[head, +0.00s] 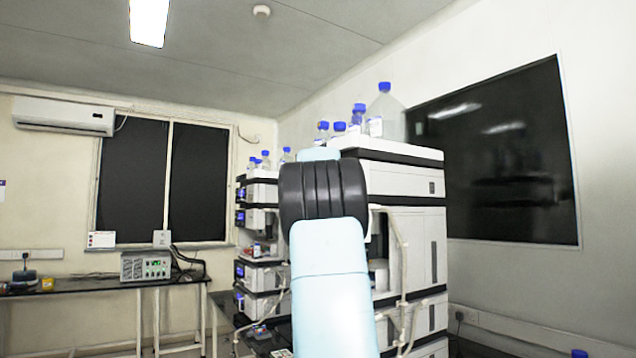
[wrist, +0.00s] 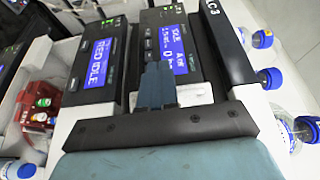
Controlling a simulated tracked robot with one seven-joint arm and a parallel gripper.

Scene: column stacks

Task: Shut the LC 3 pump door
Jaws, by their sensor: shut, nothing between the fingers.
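In the wrist view my gripper (wrist: 158,84) is shut and empty, its dark fingers together in front of the instrument stack. A black strip labelled LC3 (wrist: 212,10) runs along the top right. Beside it is a dark module front with a lit blue display (wrist: 173,42). A second dark front with a blue display (wrist: 100,62) lies to its left. A small white surface (wrist: 195,93) shows right of the fingers. I cannot make out the pump door or how far it stands open. In the head view my arm hides my gripper and part of the near white stack (head: 408,180).
Blue-capped bottles (head: 384,105) stand on top of the near stack; bottles (wrist: 270,78) also line the right side of the wrist view. A red holder with vials (wrist: 40,105) is at its left. A farther stack (head: 258,275) and a bench (head: 100,288) stand left.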

